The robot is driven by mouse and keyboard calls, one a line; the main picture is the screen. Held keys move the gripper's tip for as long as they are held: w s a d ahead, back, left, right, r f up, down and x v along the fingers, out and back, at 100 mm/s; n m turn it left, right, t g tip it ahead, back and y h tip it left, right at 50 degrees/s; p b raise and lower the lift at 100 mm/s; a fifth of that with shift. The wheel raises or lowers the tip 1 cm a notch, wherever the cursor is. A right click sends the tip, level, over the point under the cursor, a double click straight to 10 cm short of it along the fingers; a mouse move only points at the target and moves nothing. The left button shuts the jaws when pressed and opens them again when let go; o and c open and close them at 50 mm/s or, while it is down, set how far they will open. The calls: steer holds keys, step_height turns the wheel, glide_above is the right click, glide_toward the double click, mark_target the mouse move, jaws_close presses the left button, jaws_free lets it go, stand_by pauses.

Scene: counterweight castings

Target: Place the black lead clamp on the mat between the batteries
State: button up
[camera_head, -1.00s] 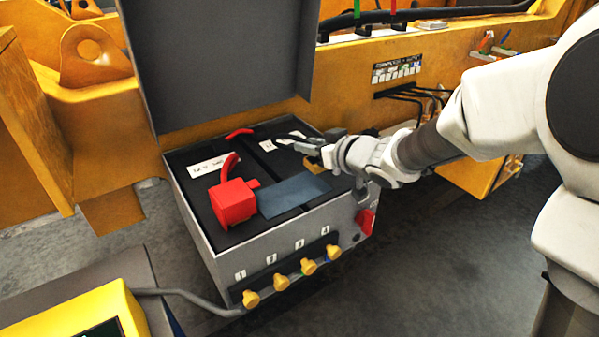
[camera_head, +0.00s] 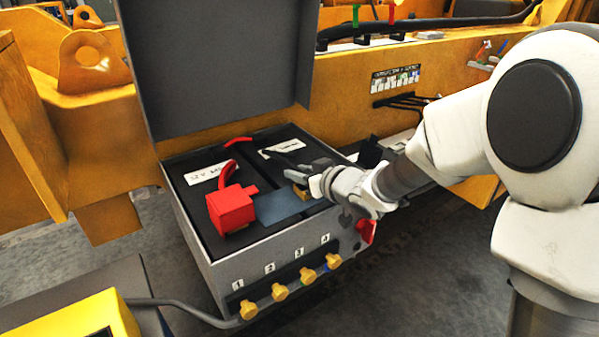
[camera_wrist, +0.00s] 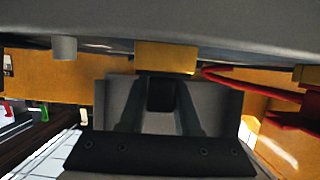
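The blue-grey mat (camera_head: 276,208) lies across the middle of the open battery box, between the two dark batteries with white labels. My gripper (camera_head: 298,172) is just beyond the mat's right end, over the right battery. In the wrist view, a black block (camera_wrist: 161,94) shows between my two dark fingers (camera_wrist: 158,118). It may be the black lead clamp, but I cannot tell whether the fingers grip it. No black clamp stands out clearly in the head view. A small brass piece (camera_head: 300,192) shows just below the gripper.
A red clamp (camera_head: 232,208) with a red lead sits left of the mat. The raised lid (camera_head: 215,70) stands behind the box. Yellow knobs (camera_head: 280,292) line its front, and a red switch (camera_head: 366,231) is at its right corner. A yellow case (camera_head: 85,318) is at front left.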

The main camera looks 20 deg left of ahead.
steer(key=o, duration=0.4)
steer(key=shift+c, duration=0.2)
steer(key=shift+r, duration=0.2)
steer(key=s+d+r+m+t+h+p, duration=0.1)
steer(key=s+d+r+m+h, duration=0.15)
steer(key=d, duration=0.65)
steer(key=s+d+r+m+h, duration=0.2)
steer(key=s+d+r+h, duration=0.2)
steer(key=d, duration=0.5)
steer(key=s+d+r+m+t+h+p, duration=0.1)
steer(key=s+d+r+m+h, duration=0.2)
steer(key=d, duration=0.6)
steer(key=s+d+f+m+g, duration=0.1)
steer(key=s+d+g, duration=0.1)
steer(key=s, duration=0.7)
steer(key=s+d+f+m+g+h, duration=0.1)
steer(key=s+g, duration=0.2)
steer(key=s, duration=0.6)
steer(key=shift+s+d+g, duration=0.3)
steer(key=shift+d, duration=0.05)
